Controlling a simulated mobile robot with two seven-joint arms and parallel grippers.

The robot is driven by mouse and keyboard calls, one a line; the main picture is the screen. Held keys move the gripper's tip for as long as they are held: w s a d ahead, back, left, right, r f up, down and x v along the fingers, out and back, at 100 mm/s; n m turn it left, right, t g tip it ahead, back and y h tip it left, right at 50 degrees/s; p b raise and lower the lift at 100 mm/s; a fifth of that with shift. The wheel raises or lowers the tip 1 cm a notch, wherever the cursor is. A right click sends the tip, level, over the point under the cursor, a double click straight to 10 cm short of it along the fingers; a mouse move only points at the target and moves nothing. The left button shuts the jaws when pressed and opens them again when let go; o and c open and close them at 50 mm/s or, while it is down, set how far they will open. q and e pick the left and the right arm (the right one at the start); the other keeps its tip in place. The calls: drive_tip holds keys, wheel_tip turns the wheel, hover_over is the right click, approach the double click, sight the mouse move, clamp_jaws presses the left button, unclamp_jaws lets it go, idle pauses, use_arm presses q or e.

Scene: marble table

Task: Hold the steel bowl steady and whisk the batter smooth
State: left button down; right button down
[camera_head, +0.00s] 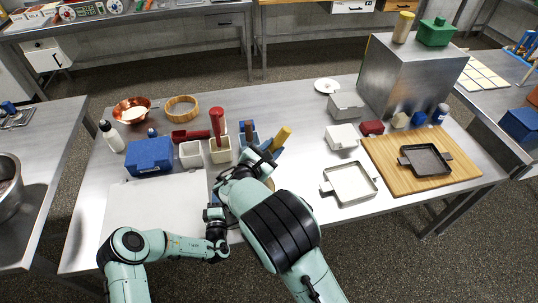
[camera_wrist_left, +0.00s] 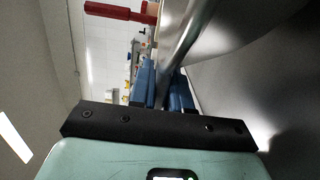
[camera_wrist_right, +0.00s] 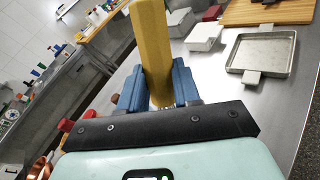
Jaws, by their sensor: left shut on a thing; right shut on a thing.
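My right gripper (camera_head: 266,156) is shut on the yellow handle (camera_head: 282,138) of the whisk. In the right wrist view the handle (camera_wrist_right: 152,50) stands between the blue fingers (camera_wrist_right: 158,88); the whisk's wires are hidden. My left gripper (camera_wrist_left: 163,78) is shut on the rim of the steel bowl (camera_wrist_left: 220,25), whose shiny curved wall fills the upper right of the left wrist view. In the head view my right arm covers nearly all of the bowl, and the batter cannot be made out clearly.
Behind my grippers stand a blue box (camera_head: 149,155), a white container (camera_head: 190,154) and a cream holder (camera_head: 220,151) with a red-handled tool. A pale board (camera_head: 150,205) lies left. A metal tray (camera_head: 350,184) and a wooden board (camera_head: 455,172) lie right.

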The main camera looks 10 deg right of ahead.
use_arm(q)
drive_tip(key=shift+f, duration=0.2)
drive_tip(key=c, duration=1)
unclamp_jaws()
drive_tip(key=shift+r, duration=0.1)
drive_tip(key=s, duration=0.4)
drive_tip(key=s+a, duration=0.1)
drive_tip(key=s, duration=0.7)
drive_tip(key=shift+a, duration=0.15)
